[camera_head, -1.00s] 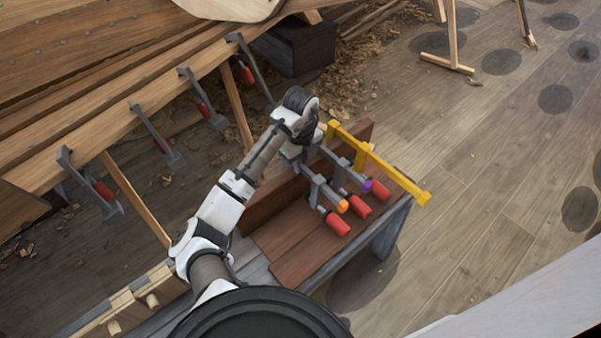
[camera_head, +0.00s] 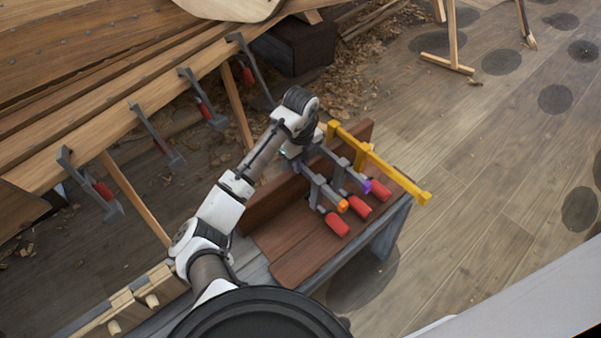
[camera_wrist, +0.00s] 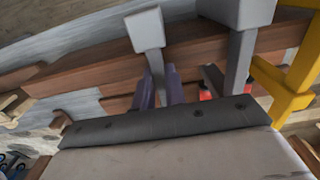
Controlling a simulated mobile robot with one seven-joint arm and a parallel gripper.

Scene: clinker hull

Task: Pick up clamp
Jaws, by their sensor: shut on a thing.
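Grey bar clamps with red handles rest over a brown board in the middle of the head view. The nearest clamp (camera_head: 318,187) has an orange tip (camera_head: 343,204) and a red handle (camera_head: 337,224). Beside it is another grey clamp (camera_head: 343,164) with a purple tip. My gripper (camera_head: 297,165) is at the far-left end of the nearest clamp, and its fingers are mostly hidden there. In the wrist view, my gripper (camera_wrist: 160,90) has its purple-grey fingers shut on the bar of a grey clamp (camera_wrist: 148,30). The clamp still sits at the board.
A long yellow clamp (camera_head: 380,167) lies just right of the grey clamps and also shows in the wrist view (camera_wrist: 285,85). More clamps (camera_head: 157,135) hang along the hull's edge. Open floor lies right.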

